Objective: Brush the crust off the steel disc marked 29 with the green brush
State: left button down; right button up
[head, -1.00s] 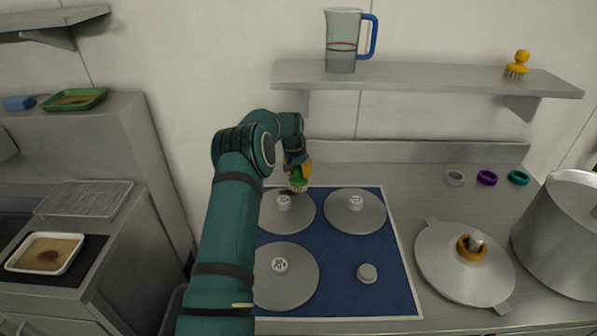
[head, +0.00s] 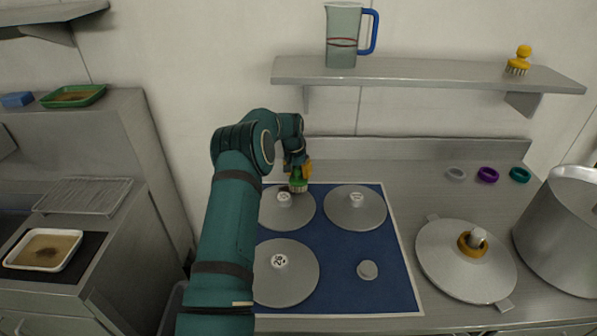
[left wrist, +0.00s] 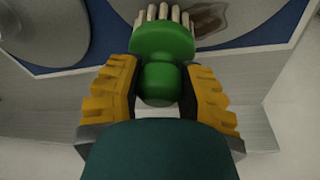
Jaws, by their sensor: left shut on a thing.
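My left gripper (left wrist: 165,100) is shut on the green brush (left wrist: 162,55), also seen in the head view (head: 297,184). The brush's pale bristles point away from the gripper, over the far edge of the back-left steel disc (head: 274,212). I cannot tell whether they touch it. In the left wrist view a brown crust patch (left wrist: 210,20) lies just right of the bristles on a grey disc. Other steel discs lie at back right (head: 355,220) and front left (head: 284,290). My right gripper is out of view.
The discs lie on a blue mat (head: 345,270) with a small metal knob (head: 367,271). A large lid (head: 445,270) and a steel pot (head: 570,245) stand at right. Above, a shelf (head: 430,72) holds a jug (head: 341,35) and a yellow brush (head: 519,62).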

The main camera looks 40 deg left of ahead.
pick_arm(q)
jog(key=shift+f, duration=0.2)
jog(key=shift+s+a, duration=0.1)
jog(key=shift+s, duration=0.05)
jog(key=shift+s+a+b, duration=0.1)
jog(key=shift+s+a, duration=0.6)
jog(key=shift+a, duration=0.35)
jog(key=shift+s+a+b, duration=0.15)
jog(key=shift+s+a, duration=0.6)
jog(key=shift+a, duration=0.25)
jog(key=shift+s+a+b, duration=0.1)
jog(key=shift+s+a, duration=0.6)
jog(key=shift+a, duration=0.35)
jog(key=shift+f, duration=0.1)
jog(key=shift+d, duration=0.15)
jog(key=shift+w+d+f, duration=0.15)
jog(key=shift+w+d, duration=0.4)
jog(key=shift+d, duration=0.35)
jog(key=shift+w+d+f, duration=0.15)
jog(key=shift+w+d, duration=0.4)
jog(key=shift+d, duration=0.3)
jog(key=shift+w+d+r, duration=0.2)
jog(key=shift+w+d, duration=0.9)
jog(key=shift+d, duration=0.3)
jog(key=shift+r, duration=0.1)
